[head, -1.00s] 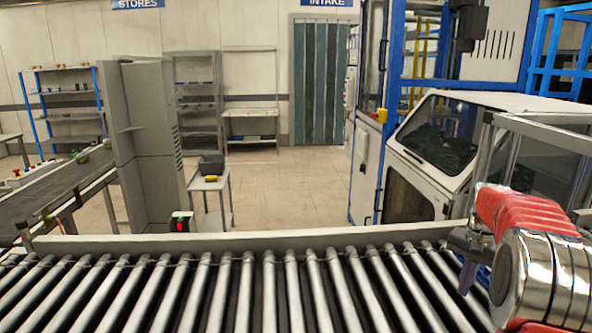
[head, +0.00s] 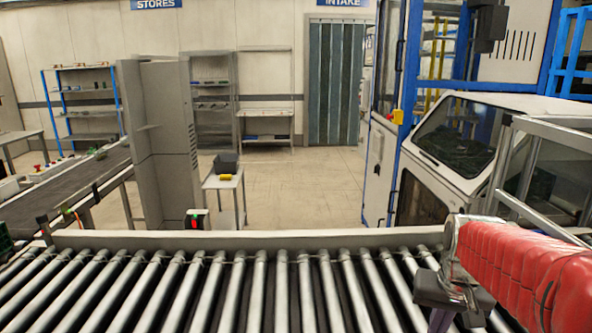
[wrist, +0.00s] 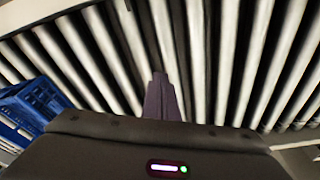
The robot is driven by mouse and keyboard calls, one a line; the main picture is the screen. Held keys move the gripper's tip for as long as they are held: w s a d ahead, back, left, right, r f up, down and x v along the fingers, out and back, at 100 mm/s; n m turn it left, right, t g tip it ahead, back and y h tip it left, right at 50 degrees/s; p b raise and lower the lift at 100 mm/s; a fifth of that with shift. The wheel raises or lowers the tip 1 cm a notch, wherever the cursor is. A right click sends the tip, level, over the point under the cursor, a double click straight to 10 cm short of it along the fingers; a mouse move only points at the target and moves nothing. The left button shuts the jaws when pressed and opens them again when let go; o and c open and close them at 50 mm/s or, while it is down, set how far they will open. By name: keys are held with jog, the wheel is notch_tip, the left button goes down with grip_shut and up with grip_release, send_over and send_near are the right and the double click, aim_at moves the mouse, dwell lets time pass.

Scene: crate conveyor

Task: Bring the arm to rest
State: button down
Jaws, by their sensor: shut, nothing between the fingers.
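My arm comes in from the right edge of the head view, with its red sleeve over the right end of the roller conveyor (head: 240,285). My gripper (head: 440,318) shows low in that view, its purple fingers pointing down and partly cut off by the bottom edge. In the wrist view my gripper (wrist: 162,90) is shut, its two purple fingers together with nothing between them. Bare conveyor rollers (wrist: 210,60) lie beyond the fingertips.
A blue crate (wrist: 30,112) shows at the left of the wrist view. A white-and-glass machine (head: 455,140) with a metal frame stands behind the arm. A dark belt (head: 65,190) is at the left. The visible rollers are clear.

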jog(key=s+a+r+n+t, duration=0.2)
jog(key=s+a+n+t, duration=0.1)
jog(key=s+a, duration=0.9)
jog(key=shift+s+a+r+n+y, duration=0.15)
jog(key=shift+s+r+n+y, duration=0.25)
jog(key=shift+s, duration=0.35)
dwell(0.5)
